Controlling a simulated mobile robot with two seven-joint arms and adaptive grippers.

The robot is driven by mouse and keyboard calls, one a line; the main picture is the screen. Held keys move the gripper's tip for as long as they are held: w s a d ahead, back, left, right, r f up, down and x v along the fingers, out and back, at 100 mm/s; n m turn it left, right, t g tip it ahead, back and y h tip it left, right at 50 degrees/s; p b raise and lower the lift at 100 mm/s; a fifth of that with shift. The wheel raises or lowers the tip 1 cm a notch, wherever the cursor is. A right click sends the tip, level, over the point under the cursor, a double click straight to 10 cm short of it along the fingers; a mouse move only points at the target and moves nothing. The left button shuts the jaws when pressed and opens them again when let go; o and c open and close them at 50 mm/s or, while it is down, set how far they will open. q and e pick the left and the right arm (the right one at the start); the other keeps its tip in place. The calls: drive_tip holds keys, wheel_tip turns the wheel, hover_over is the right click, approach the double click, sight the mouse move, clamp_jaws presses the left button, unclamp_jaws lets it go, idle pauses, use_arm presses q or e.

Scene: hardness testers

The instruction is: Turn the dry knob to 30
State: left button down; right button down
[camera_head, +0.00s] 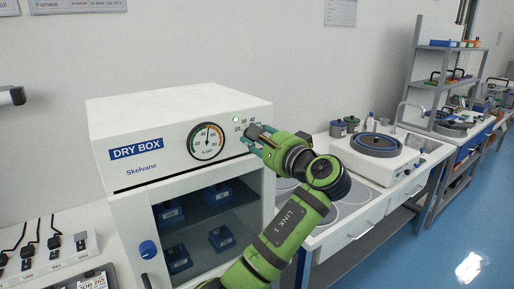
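The dry box (180,104) is a white cabinet labelled "DRY BOX Skelvane" on the bench. Its dry knob is at the upper right of the front, under a printed scale (245,121) with 20, 30 and 40 among its marks. The knob is mostly or wholly hidden by my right gripper (257,138), so I cannot read its setting. The green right arm comes up from the bottom, and the gripper's fingers point left at the knob. Whether they touch or grip it I cannot tell. My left gripper is not in view.
A round dial gauge (206,142) is left of the knob. A round machine (377,146) stands on the right bench. Switches (54,242) are at lower left.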

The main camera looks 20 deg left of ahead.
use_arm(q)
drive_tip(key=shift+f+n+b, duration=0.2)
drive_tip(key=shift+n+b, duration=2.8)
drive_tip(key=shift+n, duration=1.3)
